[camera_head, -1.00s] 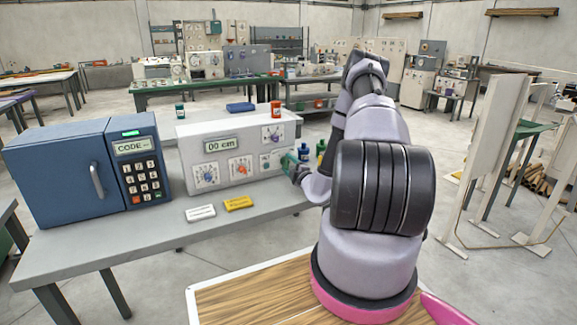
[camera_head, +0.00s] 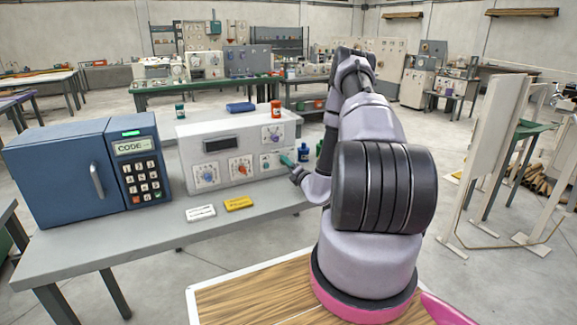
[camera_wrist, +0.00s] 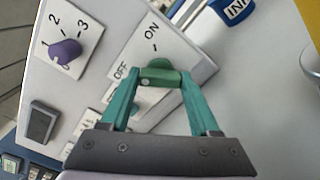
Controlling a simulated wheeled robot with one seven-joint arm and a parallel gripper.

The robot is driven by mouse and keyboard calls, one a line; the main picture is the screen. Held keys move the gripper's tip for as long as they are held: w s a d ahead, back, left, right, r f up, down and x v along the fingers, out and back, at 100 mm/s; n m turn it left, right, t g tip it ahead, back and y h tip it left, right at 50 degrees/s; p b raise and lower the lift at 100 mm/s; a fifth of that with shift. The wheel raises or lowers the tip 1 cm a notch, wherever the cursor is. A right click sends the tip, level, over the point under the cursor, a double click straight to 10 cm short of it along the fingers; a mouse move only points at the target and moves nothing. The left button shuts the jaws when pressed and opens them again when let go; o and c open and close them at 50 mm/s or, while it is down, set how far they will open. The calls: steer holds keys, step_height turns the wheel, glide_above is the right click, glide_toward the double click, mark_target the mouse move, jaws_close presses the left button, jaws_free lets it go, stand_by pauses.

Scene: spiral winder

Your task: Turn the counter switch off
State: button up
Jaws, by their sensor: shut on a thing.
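The counter switch is a green knob (camera_wrist: 158,65) on a white plate (camera_wrist: 128,47) marked ON and OFF, seen in the wrist view. My gripper (camera_wrist: 160,78) has its teal fingers shut on this knob. The fingers and the knob's own handle partly hide the plate, so I cannot tell the exact pointing of the knob. In the head view my gripper (camera_head: 288,160) is at the right end of the front of the white machine (camera_head: 240,128). The machine's display (camera_head: 220,143) is dark.
A blue cabinet with a keypad (camera_head: 142,187) stands left of the machine.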

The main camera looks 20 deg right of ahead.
steer(key=shift+n, duration=0.5)
steer(key=shift+s+f, duration=0.1)
steer(key=o, duration=1.4)
steer(key=shift+c, duration=0.2)
steer(key=s, duration=1)
steer(key=shift+s+d, duration=0.2)
steer(key=shift+s, duration=0.15)
